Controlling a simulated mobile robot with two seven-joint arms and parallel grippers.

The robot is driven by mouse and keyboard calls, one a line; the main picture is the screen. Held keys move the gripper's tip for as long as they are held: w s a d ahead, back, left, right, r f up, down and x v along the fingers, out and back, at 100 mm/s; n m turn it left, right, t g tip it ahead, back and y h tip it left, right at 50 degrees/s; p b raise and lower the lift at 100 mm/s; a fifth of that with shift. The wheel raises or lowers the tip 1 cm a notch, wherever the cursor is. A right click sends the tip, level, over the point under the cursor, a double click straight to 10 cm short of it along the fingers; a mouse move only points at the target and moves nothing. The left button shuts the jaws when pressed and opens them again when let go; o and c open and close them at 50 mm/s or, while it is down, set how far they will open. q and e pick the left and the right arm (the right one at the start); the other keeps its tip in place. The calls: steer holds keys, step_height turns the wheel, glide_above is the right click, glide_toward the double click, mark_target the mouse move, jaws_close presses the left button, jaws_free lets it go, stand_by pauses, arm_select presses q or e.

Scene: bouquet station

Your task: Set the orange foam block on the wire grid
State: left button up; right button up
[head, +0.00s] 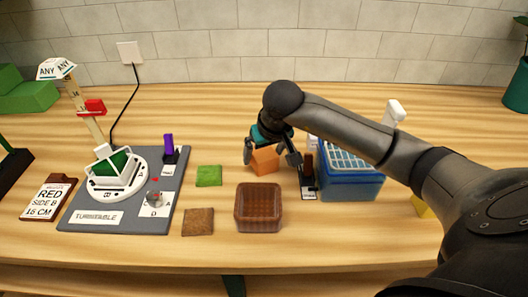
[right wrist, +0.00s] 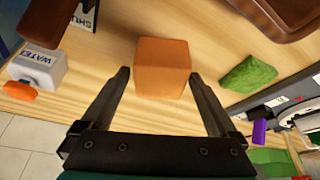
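The orange foam block (head: 264,161) sits on the wooden table, left of the blue bin. My right gripper (head: 271,163) is over it, pointing down, with its fingers apart. In the right wrist view the block (right wrist: 163,68) shows whole, centred between and just beyond the open fingertips (right wrist: 160,76), with a gap on each side. The pale wire grid (head: 345,159) lies across the top of the blue bin (head: 350,186) and looks empty where it shows. My right arm hides part of the grid and bin. My left gripper is not in view.
A brown basket (head: 259,209), a green square (head: 208,176) and a brown square (head: 198,222) lie left of the bin. A turntable on a grey board (head: 120,215) stands farther left. A dark upright item (head: 308,177) stands between block and bin.

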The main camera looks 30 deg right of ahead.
steer(key=shift+o, duration=0.2)
steer(key=shift+r, duration=0.1)
steer(key=shift+r+p, duration=0.3)
steer(key=shift+r, duration=0.05)
steer(key=p+v, duration=0.1)
steer(key=v, duration=1)
steer(key=shift+s+r, duration=0.15)
steer(key=shift+s, duration=0.1)
steer(key=shift+a, duration=0.1)
